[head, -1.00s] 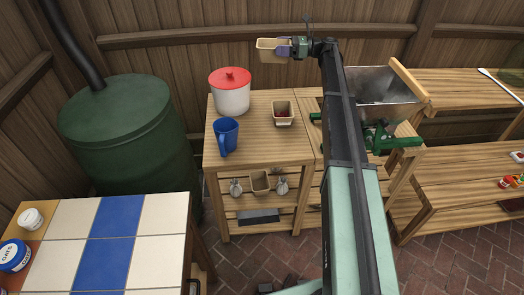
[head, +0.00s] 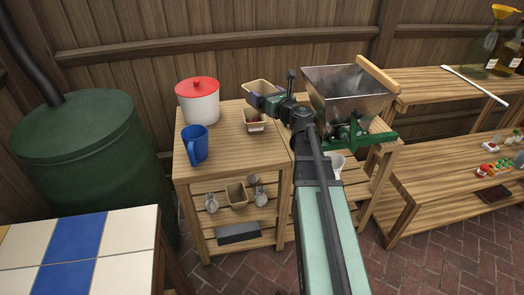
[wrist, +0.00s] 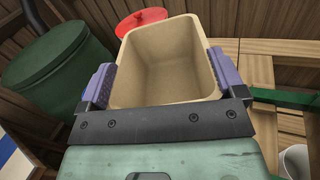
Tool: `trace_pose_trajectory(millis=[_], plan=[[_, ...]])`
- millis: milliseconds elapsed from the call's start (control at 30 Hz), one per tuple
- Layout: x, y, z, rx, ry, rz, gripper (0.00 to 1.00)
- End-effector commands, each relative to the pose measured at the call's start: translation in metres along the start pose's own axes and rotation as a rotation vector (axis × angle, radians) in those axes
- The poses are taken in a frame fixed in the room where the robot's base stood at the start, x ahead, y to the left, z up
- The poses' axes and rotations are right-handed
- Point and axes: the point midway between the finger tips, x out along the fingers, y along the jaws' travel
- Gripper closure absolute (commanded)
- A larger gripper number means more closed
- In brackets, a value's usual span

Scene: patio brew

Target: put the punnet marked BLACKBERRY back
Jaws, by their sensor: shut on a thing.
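My gripper (head: 266,99) is shut on a tan punnet (head: 258,88), its purple fingers on two opposite sides. The wrist view shows the held punnet (wrist: 165,62) empty inside; no marking on it is readable. It is held above the far right part of the small wooden table (head: 225,155). A second tan punnet (head: 254,127) with dark red contents stands on that table, just below the held one in the head view. A third tan punnet (head: 236,194) sits on the shelf below. I cannot read which is marked BLACKBERRY.
A white pot with a red lid (head: 198,100) and a blue mug (head: 195,145) stand on the table's left side. A metal hopper mill (head: 348,95) stands close on the right. Small tied bags (head: 211,203) and a dark block (head: 238,232) are on the lower shelf.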

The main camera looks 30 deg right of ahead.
Motion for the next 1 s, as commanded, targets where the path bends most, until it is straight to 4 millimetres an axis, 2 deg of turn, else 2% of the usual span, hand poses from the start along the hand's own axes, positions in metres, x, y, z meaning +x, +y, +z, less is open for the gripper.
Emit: trace_pose_trajectory(millis=[167, 400, 500, 567, 733, 900, 1000], plan=[[0.001, -0.004, -0.045, 0.0, 0.0, 0.002, 0.36], [0.001, -0.013, -0.129, 0.0, 0.0, 0.003, 0.36], [0.001, -0.015, -0.154, 0.0, 0.0, 0.003, 0.36], [0.001, -0.015, -0.16, 0.0, 0.0, 0.004, 0.36], [0.001, -0.015, -0.159, 0.0, 0.0, 0.004, 0.36], [0.001, -0.019, -0.195, 0.0, 0.0, 0.004, 0.36], [0.001, -0.02, -0.203, 0.0, 0.0, 0.004, 0.36]])
